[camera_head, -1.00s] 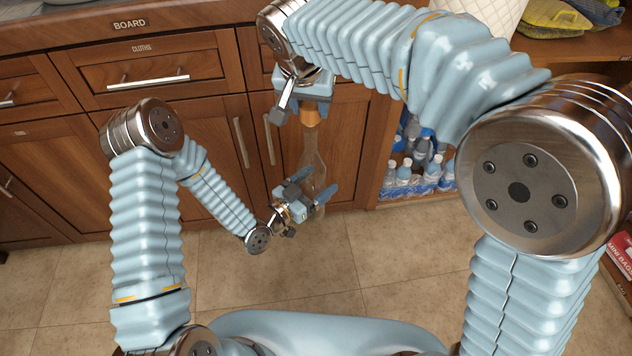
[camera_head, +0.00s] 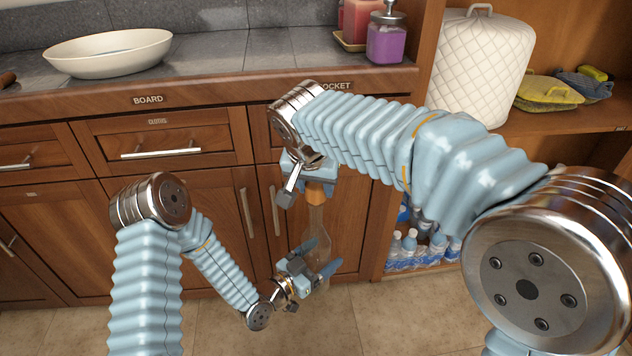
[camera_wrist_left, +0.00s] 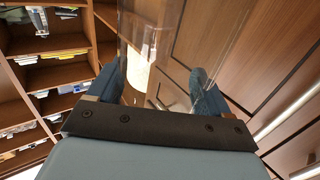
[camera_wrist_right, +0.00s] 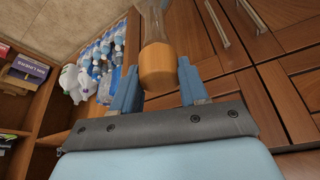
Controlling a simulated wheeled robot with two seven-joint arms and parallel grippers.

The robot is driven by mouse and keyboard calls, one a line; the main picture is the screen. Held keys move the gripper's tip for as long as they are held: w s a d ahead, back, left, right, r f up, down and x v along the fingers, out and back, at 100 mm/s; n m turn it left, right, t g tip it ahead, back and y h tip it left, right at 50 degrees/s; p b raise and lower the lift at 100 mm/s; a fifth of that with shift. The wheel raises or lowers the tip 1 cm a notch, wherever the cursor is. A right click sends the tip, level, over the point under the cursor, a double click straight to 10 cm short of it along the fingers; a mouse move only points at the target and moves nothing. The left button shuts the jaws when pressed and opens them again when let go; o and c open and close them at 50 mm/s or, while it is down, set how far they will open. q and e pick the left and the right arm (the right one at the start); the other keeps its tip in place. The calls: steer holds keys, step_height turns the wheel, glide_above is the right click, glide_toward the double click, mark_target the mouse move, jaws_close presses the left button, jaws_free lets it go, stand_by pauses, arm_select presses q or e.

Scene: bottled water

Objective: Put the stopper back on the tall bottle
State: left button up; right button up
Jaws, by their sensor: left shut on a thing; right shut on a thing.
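The tall clear bottle (camera_head: 318,235) is upright in front of the wooden cabinet doors. My left gripper (camera_head: 308,268) is shut around its lower body; the glass also shows between the fingers in the left wrist view (camera_wrist_left: 150,45). The orange-brown stopper (camera_head: 315,193) is at the top of the bottle, below my right gripper (camera_head: 308,180). In the right wrist view the stopper (camera_wrist_right: 157,67) is between the fingertips, against the bottle's narrow neck (camera_wrist_right: 152,22). My right gripper is shut on the stopper. How deep the stopper sits in the neck cannot be told.
The counter (camera_head: 230,62) above the cabinets holds a white bowl (camera_head: 108,50) and a purple soap dispenser (camera_head: 386,38). Water bottles (camera_head: 415,252) stand on a low shelf at the right. A white quilted cover (camera_head: 475,70) sits on the upper shelf. Cabinet doors are close behind the bottle.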

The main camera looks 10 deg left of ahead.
steer(key=shift+f, duration=0.5)
steer(key=shift+f, duration=0.65)
steer(key=o, duration=1.1)
steer(key=shift+r, duration=0.1)
steer(key=v, duration=1.2)
